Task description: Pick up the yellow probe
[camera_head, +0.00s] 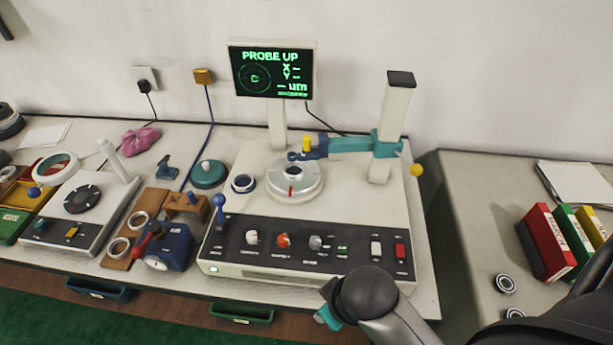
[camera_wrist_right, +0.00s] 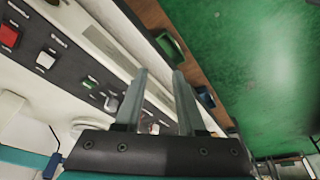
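A small upright yellow piece (camera_head: 307,143), which looks like the yellow probe, sits at the left end of the teal arm (camera_head: 350,145) of the measuring machine. It is just above the round turntable (camera_head: 294,180). A yellow ball knob (camera_head: 416,170) is at the arm's right end. My right gripper (camera_head: 326,318) is at the front edge of the machine, well below and apart from the yellow piece; its fingers are mostly hidden there. In the right wrist view its two fingers (camera_wrist_right: 160,78) stand apart with nothing between them. My left gripper is not in view.
The control panel (camera_head: 310,245) with knobs and switches lies along the machine's front. A screen (camera_head: 272,72) behind reads "PROBE UP". A blue device (camera_head: 170,247) and a wooden ring holder (camera_head: 125,240) stand left. Coloured boxes (camera_head: 547,243) and bearings (camera_head: 505,285) are on the right table.

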